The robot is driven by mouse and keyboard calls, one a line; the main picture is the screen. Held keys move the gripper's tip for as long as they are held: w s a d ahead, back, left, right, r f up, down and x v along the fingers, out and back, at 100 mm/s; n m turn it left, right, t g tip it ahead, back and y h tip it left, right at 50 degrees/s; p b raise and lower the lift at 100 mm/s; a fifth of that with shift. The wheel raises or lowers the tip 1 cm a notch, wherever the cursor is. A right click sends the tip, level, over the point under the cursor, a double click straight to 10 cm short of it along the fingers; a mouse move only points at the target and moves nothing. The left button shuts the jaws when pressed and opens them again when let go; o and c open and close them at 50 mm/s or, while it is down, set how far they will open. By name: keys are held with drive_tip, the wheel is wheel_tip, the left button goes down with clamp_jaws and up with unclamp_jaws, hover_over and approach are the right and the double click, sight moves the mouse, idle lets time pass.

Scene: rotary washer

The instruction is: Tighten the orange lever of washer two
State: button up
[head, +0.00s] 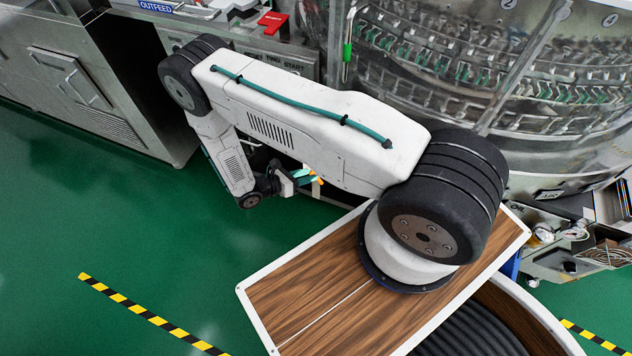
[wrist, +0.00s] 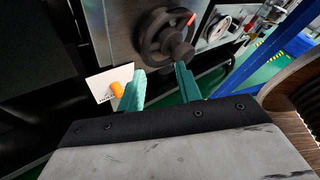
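My gripper (wrist: 160,70) has two teal fingers standing apart with a gap between them, and no object shows in the gap. The orange lever (wrist: 117,90) shows in the wrist view as a short rounded orange end just left of the left finger, in front of a white label plate. I cannot tell whether the finger touches it. The rest of the lever is hidden. In the head view my gripper (head: 304,177) is low beside the machine, partly hidden under my arm, with a small orange spot (head: 319,181) just right of its fingertips.
A black handwheel (wrist: 160,40) with an orange-red mark sits on a metal panel just beyond the fingertips. The glass-walled rotary washer (head: 450,60) fills the back right. Open green floor (head: 60,210) lies at the left.

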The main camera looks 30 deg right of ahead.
wheel_tip(320, 180, down, 14)
drive_tip(key=w+n+t+y, duration=0.1)
drive_tip(key=w+n+t, duration=0.1)
drive_tip(key=n+t, duration=0.5)
drive_tip(key=w+d+f+n, duration=0.1)
drive_tip(key=w+d+f, duration=0.1)
drive_tip(key=d, duration=0.5)
drive_tip(key=shift+d+g, duration=0.15)
drive_tip(key=shift+g, duration=0.25)
clamp_jaws()
